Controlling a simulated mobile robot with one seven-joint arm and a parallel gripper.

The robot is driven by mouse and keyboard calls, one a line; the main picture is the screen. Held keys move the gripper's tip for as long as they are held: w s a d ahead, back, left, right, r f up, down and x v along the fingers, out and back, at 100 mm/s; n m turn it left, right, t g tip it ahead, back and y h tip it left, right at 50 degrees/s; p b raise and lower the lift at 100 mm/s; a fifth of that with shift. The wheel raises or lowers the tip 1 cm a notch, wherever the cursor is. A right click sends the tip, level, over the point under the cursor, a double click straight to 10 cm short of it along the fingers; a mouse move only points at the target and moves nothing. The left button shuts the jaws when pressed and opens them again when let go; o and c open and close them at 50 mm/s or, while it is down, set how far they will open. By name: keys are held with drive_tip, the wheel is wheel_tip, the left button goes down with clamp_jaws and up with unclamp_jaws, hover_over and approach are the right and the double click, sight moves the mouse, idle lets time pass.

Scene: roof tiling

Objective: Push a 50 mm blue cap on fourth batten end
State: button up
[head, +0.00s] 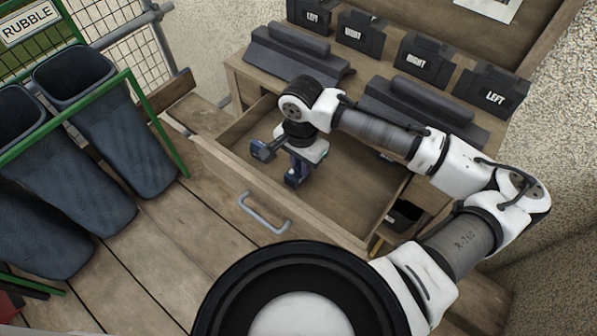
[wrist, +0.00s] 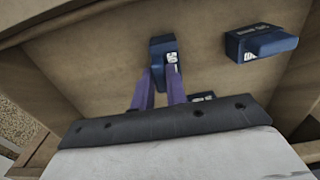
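My gripper (head: 294,172) is down inside the open drawer. In the wrist view its two purple fingers (wrist: 160,82) stand a little apart and reach to a dark blue cap (wrist: 161,47), which lies at their tips. I cannot tell whether they are clamped on it. This cap also shows under my gripper in the head view (head: 291,181). A second blue cap (wrist: 262,44) lies apart to the right in the wrist view. Part of a third labelled blue piece (wrist: 204,97) shows behind the gripper body. The cap labels are too small to read. No batten end is recognisable.
Dark tiles (head: 298,52) and black boxes marked LEFT or RIGHT (head: 425,60) stand on the bench. Dark rubble chutes (head: 105,120) hang at left.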

clamp_jaws()
drive_tip(key=shift+r, duration=0.1)
drive_tip(key=shift+r+p, duration=2.45)
drive_tip(key=shift+d, duration=0.15)
